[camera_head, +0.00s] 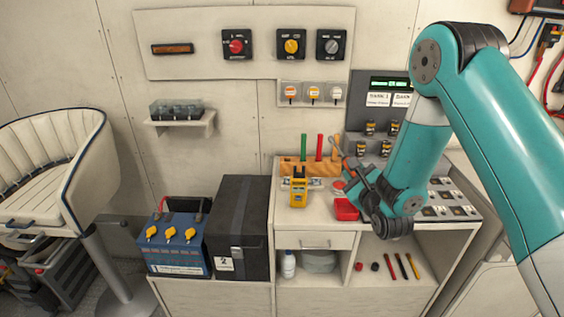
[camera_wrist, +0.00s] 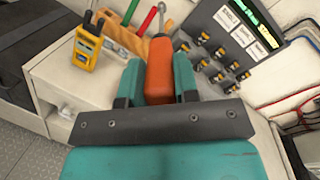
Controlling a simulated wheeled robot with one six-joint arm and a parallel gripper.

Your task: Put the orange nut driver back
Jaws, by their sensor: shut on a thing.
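The orange nut driver (camera_wrist: 160,70) is between the jaws of my gripper (camera_wrist: 158,85) in the wrist view. Its orange handle is gripped and its grey shaft points up and away, toward the rack. In the head view my gripper (camera_head: 358,182) is above the bench top, and the grey shaft (camera_head: 338,150) rises up and left from it. The wooden rack (camera_head: 312,169) stands at the back of the bench with a green and a red handle upright in it. It also shows in the wrist view (camera_wrist: 124,38). The driver's tip appears near the rack's right end; contact cannot be told.
A yellow meter (camera_head: 298,187) stands in front of the rack. A grey panel (camera_head: 379,98) with a green display stands behind right. A black box (camera_head: 237,228) and blue battery (camera_head: 178,240) stand left of the bench.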

